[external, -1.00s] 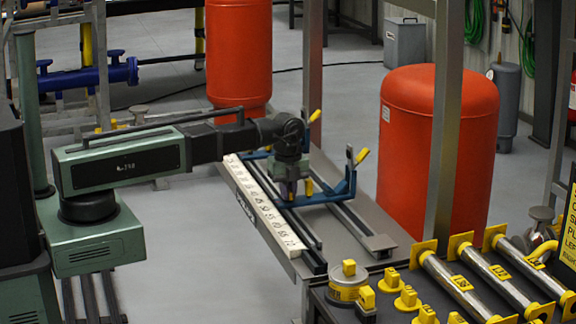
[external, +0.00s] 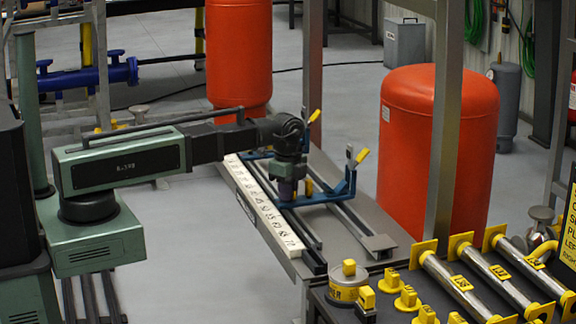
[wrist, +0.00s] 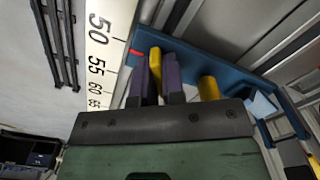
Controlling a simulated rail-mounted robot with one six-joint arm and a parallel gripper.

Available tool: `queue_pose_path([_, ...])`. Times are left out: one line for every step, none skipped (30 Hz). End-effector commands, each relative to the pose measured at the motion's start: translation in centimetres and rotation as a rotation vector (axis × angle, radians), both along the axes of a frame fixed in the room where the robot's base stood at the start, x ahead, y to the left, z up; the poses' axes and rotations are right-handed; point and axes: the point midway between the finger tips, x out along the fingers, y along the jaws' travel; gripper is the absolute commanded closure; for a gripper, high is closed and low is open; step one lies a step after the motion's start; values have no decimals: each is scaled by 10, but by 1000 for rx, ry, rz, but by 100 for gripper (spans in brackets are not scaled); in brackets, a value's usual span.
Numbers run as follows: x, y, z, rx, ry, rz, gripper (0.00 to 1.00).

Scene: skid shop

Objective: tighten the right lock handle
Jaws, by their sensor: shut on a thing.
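A blue carriage (external: 325,199) sits across the rails beside a white number scale (external: 262,200). My gripper (external: 288,188) points down at the carriage's near side, next to the scale. In the wrist view my two purple fingers (wrist: 159,82) stand on either side of a yellow lock handle (wrist: 155,68) and are shut on it. A second yellow handle (wrist: 209,88) stands free to the right of the fingers there; a yellow handle (external: 309,186) also shows just right of my gripper in the external view. The held handle's lower part is hidden.
Two yellow-tipped uprights (external: 361,156) rise from the carriage's far side. A steel post (external: 446,130) and a red tank (external: 438,150) stand to the right. A dark bench (external: 330,298) with yellow-ended tools is at the front right.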

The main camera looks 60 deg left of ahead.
Motion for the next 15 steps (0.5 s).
queue_pose_path([0,0,0,0,0,0,100])
queue_pose_path([0,0,0,0,0,7,100])
queue_pose_path([0,0,0,0,0,38,100])
queue_pose_path([0,0,0,0,0,80,100])
queue_pose_path([0,0,0,0,0,131,100])
queue_pose_path([0,0,0,0,0,197,100])
queue_pose_path([0,0,0,0,0,240,100])
queue_pose_path([0,0,0,0,0,272,100])
queue_pose_path([0,0,0,0,0,296,100])
queue_pose_path([0,0,0,0,0,301,100])
queue_pose_path([0,0,0,0,0,301,100])
queue_pose_path([0,0,0,0,0,300,100])
queue_pose_path([0,0,0,0,0,300,100])
queue_pose_path([0,0,0,0,0,299,100])
queue_pose_path([0,0,0,0,0,301,100])
